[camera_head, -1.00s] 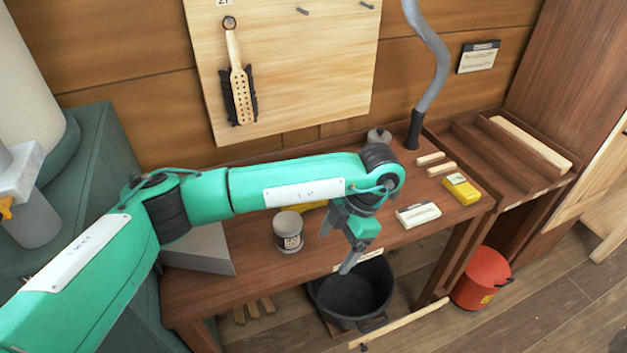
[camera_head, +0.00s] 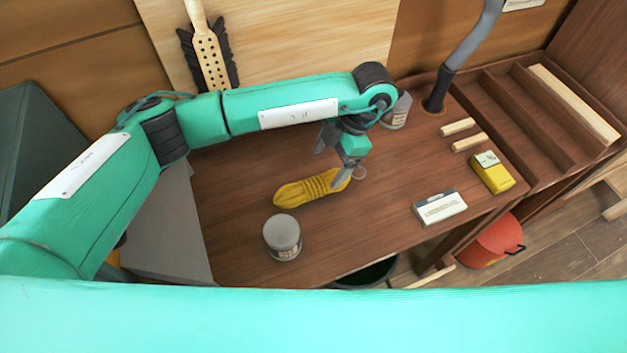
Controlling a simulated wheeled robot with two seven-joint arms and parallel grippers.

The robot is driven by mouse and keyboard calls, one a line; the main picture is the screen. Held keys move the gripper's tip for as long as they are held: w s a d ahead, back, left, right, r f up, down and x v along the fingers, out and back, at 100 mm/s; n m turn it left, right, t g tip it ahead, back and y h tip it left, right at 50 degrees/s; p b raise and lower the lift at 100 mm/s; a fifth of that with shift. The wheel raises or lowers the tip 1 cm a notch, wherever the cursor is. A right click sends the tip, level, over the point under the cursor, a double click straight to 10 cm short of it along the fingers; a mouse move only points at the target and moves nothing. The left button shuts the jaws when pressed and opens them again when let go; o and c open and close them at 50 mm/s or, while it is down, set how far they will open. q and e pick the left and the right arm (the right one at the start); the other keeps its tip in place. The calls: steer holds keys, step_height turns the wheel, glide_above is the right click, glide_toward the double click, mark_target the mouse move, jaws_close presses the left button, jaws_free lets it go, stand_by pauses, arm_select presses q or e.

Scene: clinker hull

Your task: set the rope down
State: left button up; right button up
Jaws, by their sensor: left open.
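The rope is a yellow coiled bundle (camera_head: 306,189) lying on the wooden bench (camera_head: 235,175). A small grey ring shows at its right end. My left gripper (camera_head: 340,166) is open, with its fingers over the right end of the rope. One finger overlaps the rope in the picture, and I cannot tell whether it touches. My right gripper is not in view.
A grey labelled can (camera_head: 283,238) stands in front of the rope, and another (camera_head: 397,112) behind it. A white box (camera_head: 440,208), a yellow box (camera_head: 492,173) and two wooden sticks lie at right. A teal arm link of mine crosses the bottom.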

mark_target(317, 180)
arm_select(q)
steer(key=x, duration=0.5)
steer(key=shift+p, duration=0.35)
steer(key=shift+a+f+p, duration=0.2)
steer(key=shift+f+p, duration=0.2)
steer(key=shift+p, duration=0.15)
steer(key=p+x, duration=0.1)
steer(key=x, duration=0.2)
steer(key=shift+w+a+f+p, duration=0.1)
steer(key=shift+f+p, duration=0.2)
steer(key=shift+p, duration=0.05)
steer(key=shift+a+f, duration=0.1)
steer(key=shift+f, duration=0.3)
steer(key=c, duration=1.3)
steer(key=shift+r, duration=0.15)
